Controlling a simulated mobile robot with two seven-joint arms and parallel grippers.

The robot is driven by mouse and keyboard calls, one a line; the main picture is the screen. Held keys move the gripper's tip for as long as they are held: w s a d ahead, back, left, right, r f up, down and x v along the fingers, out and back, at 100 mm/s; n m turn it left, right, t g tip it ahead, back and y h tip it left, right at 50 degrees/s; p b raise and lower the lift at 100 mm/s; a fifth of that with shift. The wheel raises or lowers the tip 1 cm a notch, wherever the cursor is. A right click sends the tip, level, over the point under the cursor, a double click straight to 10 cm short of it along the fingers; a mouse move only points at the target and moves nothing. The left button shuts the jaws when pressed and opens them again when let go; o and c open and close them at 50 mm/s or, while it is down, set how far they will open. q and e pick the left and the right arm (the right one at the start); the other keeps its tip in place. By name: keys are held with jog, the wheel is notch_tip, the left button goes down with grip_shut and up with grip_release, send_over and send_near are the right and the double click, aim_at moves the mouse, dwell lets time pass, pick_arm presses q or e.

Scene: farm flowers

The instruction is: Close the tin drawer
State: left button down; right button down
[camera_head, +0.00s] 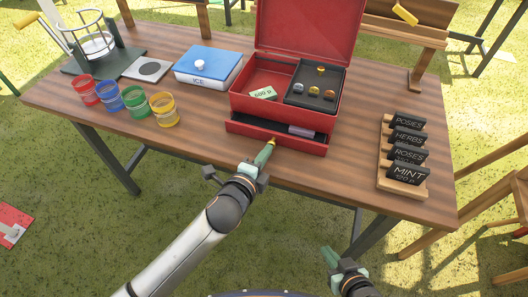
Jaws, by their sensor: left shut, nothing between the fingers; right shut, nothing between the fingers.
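The red cash tin (248,105) stands on the wooden table with its lid (306,27) up. Its low front drawer (274,141) sticks out toward me, with a small purplish item (301,131) at the right inside it. My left gripper (270,144) is shut and empty, its tips at the drawer's front face, left of the middle; I cannot tell whether they touch. My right gripper (328,254) is shut and empty, low in the view, in front of the table edge.
On the table (198,113), several coloured cups and a blue ICE box (208,63) stand left of the tin. A rack of black signs (409,137) stands to the right. Table room between the tin and the rack is clear.

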aim_at(270, 142)
jog(key=shift+s, duration=0.1)
pick_arm(q)
jog(key=w, duration=0.2)
jog(key=w+d, duration=0.1)
jog(key=shift+w+d, duration=0.1)
jog(key=shift+w, duration=0.3)
jog(key=shift+r, duration=0.15)
pick_arm(e)
jog(key=shift+s+f, duration=0.1)
jog(key=shift+s, duration=0.1)
jog(key=shift+d, duration=0.1)
